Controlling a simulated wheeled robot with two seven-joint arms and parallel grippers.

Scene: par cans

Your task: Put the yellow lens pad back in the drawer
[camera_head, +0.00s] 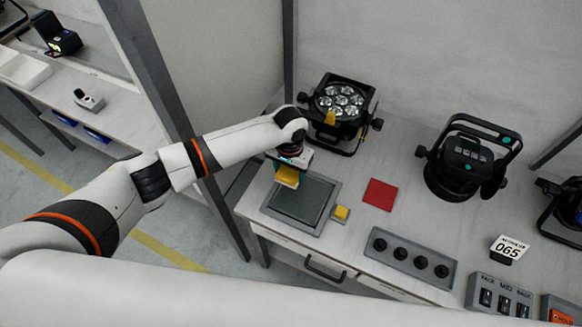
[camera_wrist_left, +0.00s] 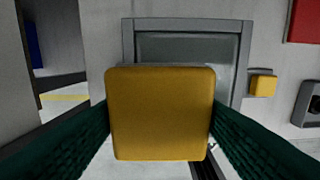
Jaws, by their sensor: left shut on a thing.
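My left gripper (camera_head: 289,167) is shut on the yellow lens pad (camera_head: 287,179) and holds it above the far left part of a grey framed tray on the bench. In the left wrist view the pad (camera_wrist_left: 160,112) fills the middle, squared between the two dark green fingers, and hides part of the tray. The drawer (camera_head: 325,268) is in the bench front below the tray; it has a dark bar handle and looks shut. My right gripper is not in view.
The grey tray (camera_head: 326,205) has a small yellow block (camera_head: 341,213) and a red square pad (camera_head: 380,194) to its right. A multi-lens par can (camera_head: 341,101) stands behind it. A black lamp (camera_head: 468,160) and a knob panel (camera_head: 411,257) are further right.

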